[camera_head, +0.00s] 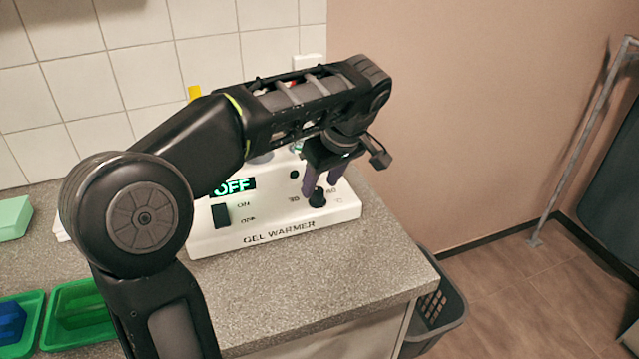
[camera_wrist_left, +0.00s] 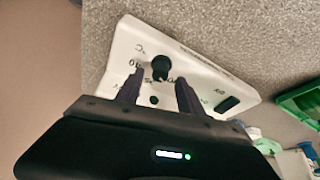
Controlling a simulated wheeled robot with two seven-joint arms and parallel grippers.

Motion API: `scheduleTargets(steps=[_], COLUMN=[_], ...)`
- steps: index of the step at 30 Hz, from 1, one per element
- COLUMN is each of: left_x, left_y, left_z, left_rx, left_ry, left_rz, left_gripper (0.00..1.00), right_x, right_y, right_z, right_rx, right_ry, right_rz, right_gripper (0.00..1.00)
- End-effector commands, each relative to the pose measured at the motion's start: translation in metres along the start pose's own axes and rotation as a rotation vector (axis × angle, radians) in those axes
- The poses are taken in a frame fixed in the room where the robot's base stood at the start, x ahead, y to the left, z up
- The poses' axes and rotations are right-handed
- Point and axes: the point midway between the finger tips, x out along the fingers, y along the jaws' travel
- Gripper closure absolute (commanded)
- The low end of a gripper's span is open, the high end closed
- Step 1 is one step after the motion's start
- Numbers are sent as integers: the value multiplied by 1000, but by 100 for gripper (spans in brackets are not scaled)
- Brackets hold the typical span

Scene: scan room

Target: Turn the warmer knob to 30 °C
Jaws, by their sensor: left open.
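The white gel warmer (camera_head: 275,235) stands on the counter, with a display reading OFF (camera_head: 235,186) and a black rocker switch (camera_head: 221,215) at its left. Its black round knob (camera_head: 317,198) is on the right of the front panel. My left gripper (camera_head: 320,190) reaches down over the panel with its fingers apart, close to the knob. In the left wrist view the knob (camera_wrist_left: 161,66) shows just beyond and between the open fingertips of my left gripper (camera_wrist_left: 160,82). I cannot tell whether a finger touches it. My right gripper is not in view.
Green trays (camera_head: 80,312) stand on the counter (camera_head: 300,300) at the left, one with a blue item in it. A dark basket (camera_head: 440,315) is on the floor beside the counter. A tiled wall (camera_head: 110,70) rises behind the warmer.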

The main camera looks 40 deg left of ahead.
Motion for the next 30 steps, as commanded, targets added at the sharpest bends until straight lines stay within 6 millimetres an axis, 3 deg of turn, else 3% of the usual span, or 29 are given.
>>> scheduleTargets(steps=[3,12,30], left_x=[-25,-56,-57], left_y=[1,0,0], left_z=[-3,-2,0], left_rx=[2,0,-1], left_ry=[0,0,0], left_rz=[2,1,1], left_gripper=[55,55,55], right_x=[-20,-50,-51], right_y=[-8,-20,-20], right_z=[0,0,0], right_rx=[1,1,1], right_ry=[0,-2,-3], right_rz=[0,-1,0], right_gripper=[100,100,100])
